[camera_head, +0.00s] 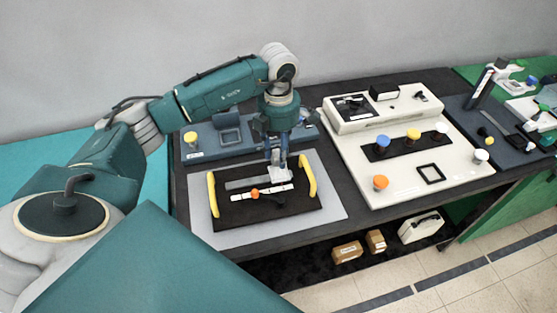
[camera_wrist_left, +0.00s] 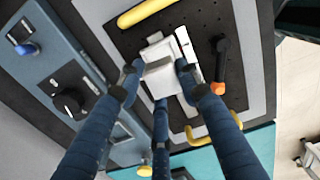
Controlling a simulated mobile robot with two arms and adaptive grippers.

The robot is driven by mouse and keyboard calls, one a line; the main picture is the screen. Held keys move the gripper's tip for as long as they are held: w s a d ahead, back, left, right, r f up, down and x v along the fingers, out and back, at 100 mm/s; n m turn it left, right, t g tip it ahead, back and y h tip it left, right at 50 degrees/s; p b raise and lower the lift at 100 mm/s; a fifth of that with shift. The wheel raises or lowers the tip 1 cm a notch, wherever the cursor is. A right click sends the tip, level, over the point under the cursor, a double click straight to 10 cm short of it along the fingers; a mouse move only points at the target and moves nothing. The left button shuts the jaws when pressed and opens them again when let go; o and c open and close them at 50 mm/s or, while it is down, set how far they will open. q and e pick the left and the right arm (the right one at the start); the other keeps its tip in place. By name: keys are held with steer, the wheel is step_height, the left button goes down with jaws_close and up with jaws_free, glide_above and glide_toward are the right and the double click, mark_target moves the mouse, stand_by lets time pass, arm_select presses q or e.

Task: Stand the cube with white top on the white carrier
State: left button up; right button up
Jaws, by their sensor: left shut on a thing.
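My left gripper (camera_head: 278,163) reaches down over the dark tray (camera_head: 228,214) with yellow handles. Its fingers are shut on a white-topped cube (camera_head: 281,174). In the left wrist view the cube (camera_wrist_left: 160,78) sits between the blue fingers (camera_wrist_left: 157,80), its pale top showing. A white strip that looks like the white carrier (camera_head: 270,191) lies on the tray, just in front of the cube; it also shows beside the cube in the wrist view (camera_wrist_left: 188,48). I cannot tell whether the cube touches anything below it. My right gripper is not in view.
Yellow handles (camera_head: 212,194) rise at both tray ends. A blue-grey panel (camera_head: 205,150) stands behind, and a white console (camera_head: 400,170) with coloured knobs stands to the right. The grey mat (camera_head: 325,213) has free room at its right.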

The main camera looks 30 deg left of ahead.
mark_target(279, 171)
arm_select(q)
step_height(279, 171, down, 4)
steer(key=shift+r+p, duration=0.2)
steer(key=shift+p, duration=0.25)
steer(key=shift+f, duration=0.4)
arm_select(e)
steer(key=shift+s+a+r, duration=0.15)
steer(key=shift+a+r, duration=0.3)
arm_select(q)
steer(key=shift+f, duration=0.1)
steer(key=o, duration=1.1)
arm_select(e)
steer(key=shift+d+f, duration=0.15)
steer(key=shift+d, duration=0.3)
